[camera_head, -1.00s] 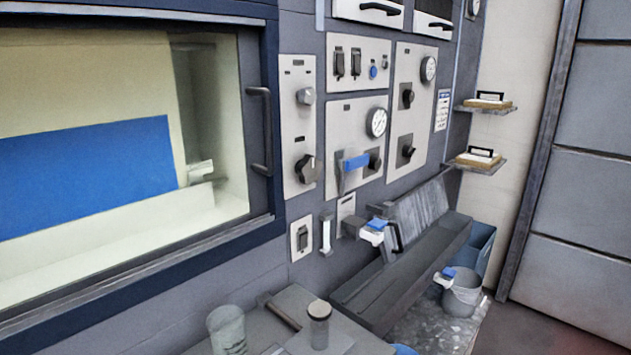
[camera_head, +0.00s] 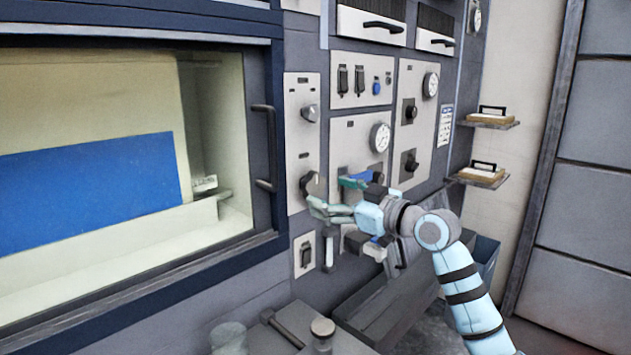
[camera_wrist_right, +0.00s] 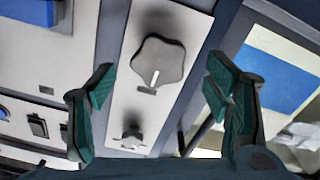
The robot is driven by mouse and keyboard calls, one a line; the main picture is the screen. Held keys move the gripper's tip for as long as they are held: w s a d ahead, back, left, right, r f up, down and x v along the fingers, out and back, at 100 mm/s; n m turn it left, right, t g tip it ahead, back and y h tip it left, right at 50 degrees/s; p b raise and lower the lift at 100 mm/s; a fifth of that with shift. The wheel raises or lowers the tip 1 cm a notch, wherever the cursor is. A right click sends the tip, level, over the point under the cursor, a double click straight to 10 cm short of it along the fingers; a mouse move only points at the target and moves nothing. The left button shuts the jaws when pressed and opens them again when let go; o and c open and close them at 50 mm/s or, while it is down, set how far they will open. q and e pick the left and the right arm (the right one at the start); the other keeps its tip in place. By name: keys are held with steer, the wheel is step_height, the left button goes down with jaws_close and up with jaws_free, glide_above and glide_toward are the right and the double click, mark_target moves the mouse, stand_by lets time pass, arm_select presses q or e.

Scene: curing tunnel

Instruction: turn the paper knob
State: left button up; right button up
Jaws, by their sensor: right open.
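A dark lobed knob (camera_head: 309,184) sits low on the narrow pale panel beside the window; I take it for the paper knob, though its label is too small to read. In the right wrist view the knob (camera_wrist_right: 160,64) shows a white pointer line towards a small dark label. My right gripper (camera_head: 312,201) is at this knob, partly covering it in the head view. In the right wrist view the gripper (camera_wrist_right: 160,68) is open, a finger to each side of the knob, with gaps and no visible contact. My left gripper is not in view.
A smaller grey knob (camera_head: 310,113) is higher on the same panel (camera_head: 301,145). A window door handle (camera_head: 268,150) stands out to the left. A blue-ended lever (camera_head: 355,182) is close by on the right. A gauge (camera_head: 380,137) and switches (camera_head: 343,79) are above.

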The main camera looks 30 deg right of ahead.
mark_target(317, 189)
steer(key=x, duration=0.5)
steer(key=shift+w+f, duration=0.1)
steer(key=shift+w, duration=0.05)
steer(key=c, duration=1.1)
steer(key=shift+c, duration=0.2)
steer(key=shift+p, duration=0.3)
